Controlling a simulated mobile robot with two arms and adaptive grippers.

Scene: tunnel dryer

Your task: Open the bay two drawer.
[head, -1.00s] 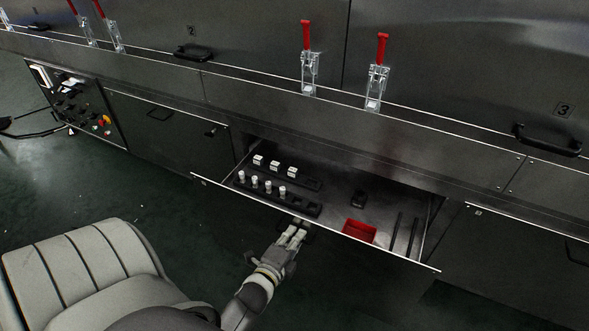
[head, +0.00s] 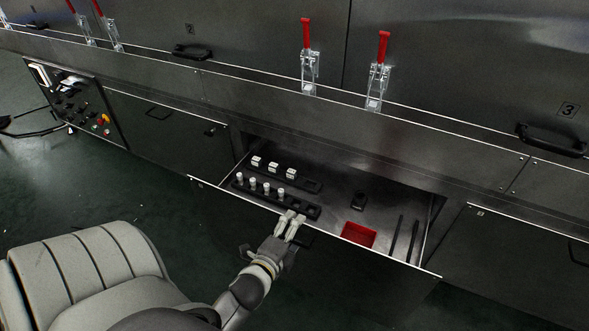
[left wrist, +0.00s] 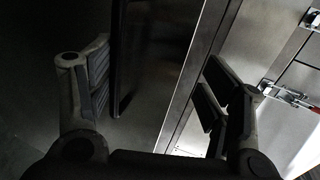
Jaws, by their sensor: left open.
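The drawer (head: 335,205) under the middle of the machine is pulled out, and its inside shows from above. Its front panel (head: 350,272) faces me, with a dark handle (head: 306,240) just below the rim, partly hidden by my gripper. My left gripper (head: 290,217) is at the drawer's front, fingertips by the top edge near the handle. In the left wrist view, its fingers (left wrist: 156,88) are spread apart, with a dark bar, seemingly the handle (left wrist: 128,60), between them; I cannot tell whether they touch it. My right gripper is not in view.
Red-handled clamps (head: 378,75) stand above.

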